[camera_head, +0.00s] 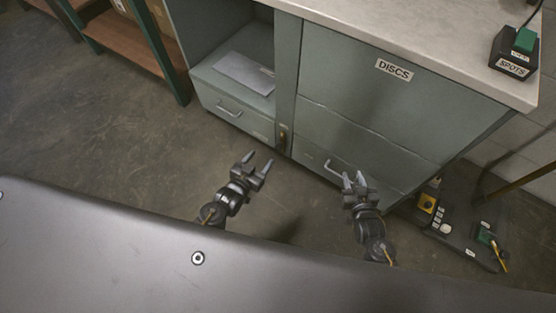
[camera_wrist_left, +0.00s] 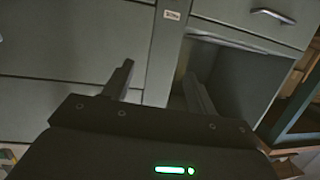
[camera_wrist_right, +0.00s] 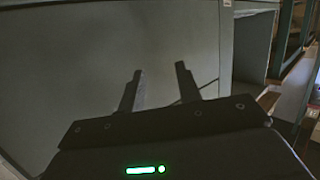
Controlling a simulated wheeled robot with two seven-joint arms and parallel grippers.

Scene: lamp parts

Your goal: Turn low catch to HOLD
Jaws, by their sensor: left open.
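A small dark brass-coloured fitting (camera_head: 283,136), which looks like the low catch, sits low on the upright post (camera_head: 286,80) of the grey-green cabinet. Its setting is too small to read. My left gripper (camera_head: 258,164) is open and empty, in front of and below the fitting, apart from the cabinet. The left wrist view shows its fingers (camera_wrist_left: 158,85) spread before the cabinet; the fitting is not clear there.
A panel labelled DISCS (camera_head: 394,70) fills the cabinet's upper right. An open bay with a flat grey item (camera_head: 245,73) is at left, above a drawer with a handle (camera_head: 229,108). A SPOTS switch box (camera_head: 514,52) stands on the worktop. Floor gear (camera_head: 465,235) lies at right.

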